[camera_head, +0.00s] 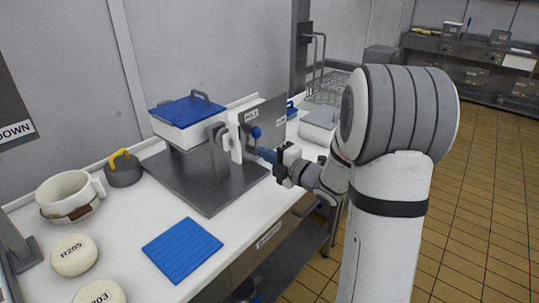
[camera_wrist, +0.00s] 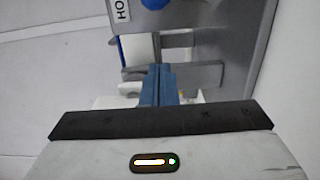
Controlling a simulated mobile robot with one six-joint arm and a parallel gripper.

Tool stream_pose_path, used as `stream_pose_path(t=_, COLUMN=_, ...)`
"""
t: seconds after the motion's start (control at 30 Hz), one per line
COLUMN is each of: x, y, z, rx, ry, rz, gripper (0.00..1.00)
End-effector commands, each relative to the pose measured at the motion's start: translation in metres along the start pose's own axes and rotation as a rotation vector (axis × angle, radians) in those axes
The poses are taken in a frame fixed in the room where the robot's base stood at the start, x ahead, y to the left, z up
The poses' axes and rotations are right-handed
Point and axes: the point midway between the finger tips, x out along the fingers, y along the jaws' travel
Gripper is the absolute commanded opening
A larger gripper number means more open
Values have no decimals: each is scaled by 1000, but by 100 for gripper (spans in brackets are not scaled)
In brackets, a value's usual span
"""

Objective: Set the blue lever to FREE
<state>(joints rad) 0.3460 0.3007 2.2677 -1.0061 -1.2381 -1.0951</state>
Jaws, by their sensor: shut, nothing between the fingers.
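The blue lever's round knob (camera_head: 256,132) shows at the upright grey plate (camera_head: 268,113), just below a label that reads HOLD (camera_head: 251,115). A second, smaller label (camera_head: 280,121) to its right is too small to read surely. My gripper (camera_head: 264,154) has its blue fingers shut and empty, just below and right of the knob. In the wrist view the shut fingers (camera_wrist: 158,80) point at a grey bar. The knob (camera_wrist: 154,3) is cut by the top edge, near a partly seen HO label (camera_wrist: 123,10). I cannot tell whether the fingers touch the lever.
A white box with a blue lid (camera_head: 188,109) stands on the grey base left of the plate. A blue mat (camera_head: 182,250), a mug (camera_head: 70,198), a yellow-handled weight (camera_head: 124,170) and round R205 piece (camera_head: 74,255) lie farther left. A wire basket (camera_head: 327,88) stands behind right.

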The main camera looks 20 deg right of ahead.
Motion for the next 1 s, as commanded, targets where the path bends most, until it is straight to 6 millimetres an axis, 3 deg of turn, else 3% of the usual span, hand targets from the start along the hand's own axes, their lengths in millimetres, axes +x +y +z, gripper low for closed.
stream_pose_path(t=0.1, x=29, y=1, z=-2, rx=0, ry=5, rz=0, gripper=0)
stream_pose_path(t=0.3, x=65, y=1, z=4, rx=0, ry=0, rz=0, gripper=0)
stream_pose_path(t=0.4, x=66, y=1, z=21, rx=0, ry=-2, rz=1, gripper=0)
stream_pose_path(t=0.6, x=70, y=1, z=36, rx=0, ry=0, rz=1, gripper=0)
stream_pose_path(t=1.0, x=73, y=0, z=34, rx=0, ry=2, rz=0, gripper=0)
